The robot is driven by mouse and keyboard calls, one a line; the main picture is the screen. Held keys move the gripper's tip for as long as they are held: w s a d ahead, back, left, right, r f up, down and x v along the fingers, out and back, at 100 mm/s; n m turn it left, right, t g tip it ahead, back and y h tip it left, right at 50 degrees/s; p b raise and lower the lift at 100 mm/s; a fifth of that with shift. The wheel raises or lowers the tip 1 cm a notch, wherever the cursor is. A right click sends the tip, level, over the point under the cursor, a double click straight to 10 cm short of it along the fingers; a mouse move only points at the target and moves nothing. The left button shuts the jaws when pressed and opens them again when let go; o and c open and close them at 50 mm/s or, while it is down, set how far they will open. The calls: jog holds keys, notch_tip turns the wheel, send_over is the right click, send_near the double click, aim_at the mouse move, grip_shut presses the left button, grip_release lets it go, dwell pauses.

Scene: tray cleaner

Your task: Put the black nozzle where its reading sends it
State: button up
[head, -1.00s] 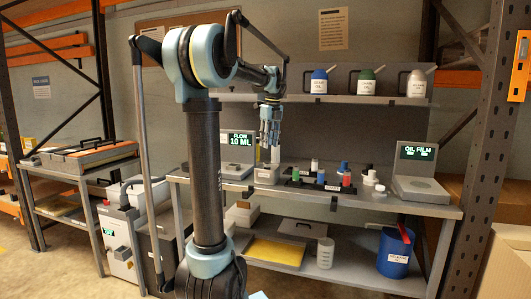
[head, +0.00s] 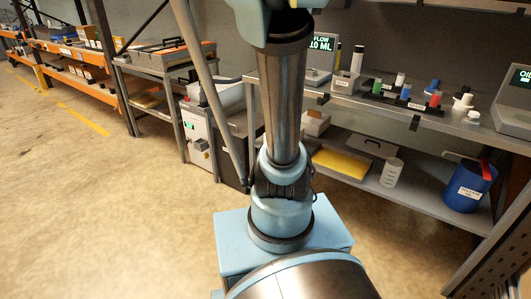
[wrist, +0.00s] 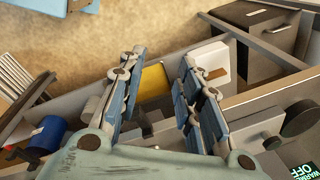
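The black nozzle (head: 357,59) appears to be the dark-topped upright piece at the grey block (head: 344,83) on the workbench; a pale upright piece stands beside it. The flow display (head: 321,43) at the back reads 10 ML, its left edge partly hidden by my arm. The oil film display (head: 523,77) is cut by the right edge, with only "OIL" legible. My gripper (wrist: 161,58) is open in the wrist view, with nothing visible between its fingers. It is outside the head view. A dark round piece (wrist: 300,118) lies right of it; I cannot tell what it is.
Black racks hold green, white, blue and red pieces (head: 435,98) on the bench. White pieces (head: 462,101) stand farther right. The lower shelf carries a yellow tray (head: 339,163), a white container (head: 391,172) and a blue bucket (head: 467,187). Open floor (head: 100,200) lies left.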

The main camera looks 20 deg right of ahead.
jog(key=s+a+f+n, duration=0.6)
jog(key=s+f+n, duration=0.1)
jog(key=f+n, duration=0.1)
jog(key=s+a+f+n, duration=0.6)
jog(key=s+f+n, duration=0.1)
jog(key=f, duration=0.3)
jog(key=shift+s+f+n+t, duration=0.15)
jog(key=shift+s+n+t, duration=0.15)
jog(key=shift+n, duration=0.5)
